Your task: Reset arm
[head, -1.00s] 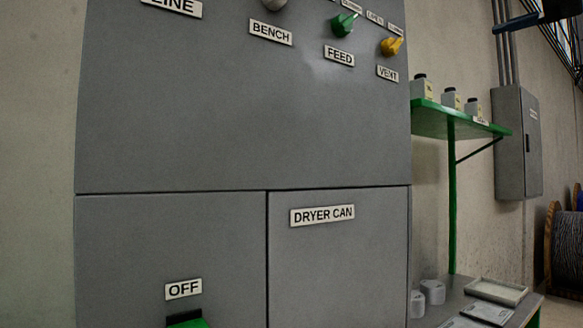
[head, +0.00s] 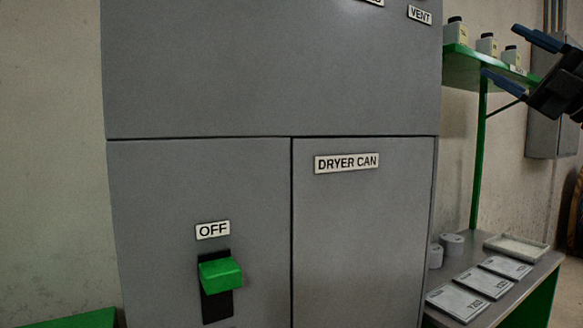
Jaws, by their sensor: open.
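My gripper (head: 512,60) shows at the upper right of the head view. Its two blue-tipped fingers are spread apart and point left, with nothing between them. It hangs in front of the green shelf and the wall box, right of the grey cabinet (head: 200,75), and looks apart from the cabinet. The rest of my arm is mostly out of view.
The cabinet carries a green lever (head: 220,273) under an OFF label and a DRYER CAN panel (head: 350,240). A green shelf (head: 470,70) holds small bottles. A low bench (head: 545,268) holds labelled plates, a tray (head: 516,247) and grey cups.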

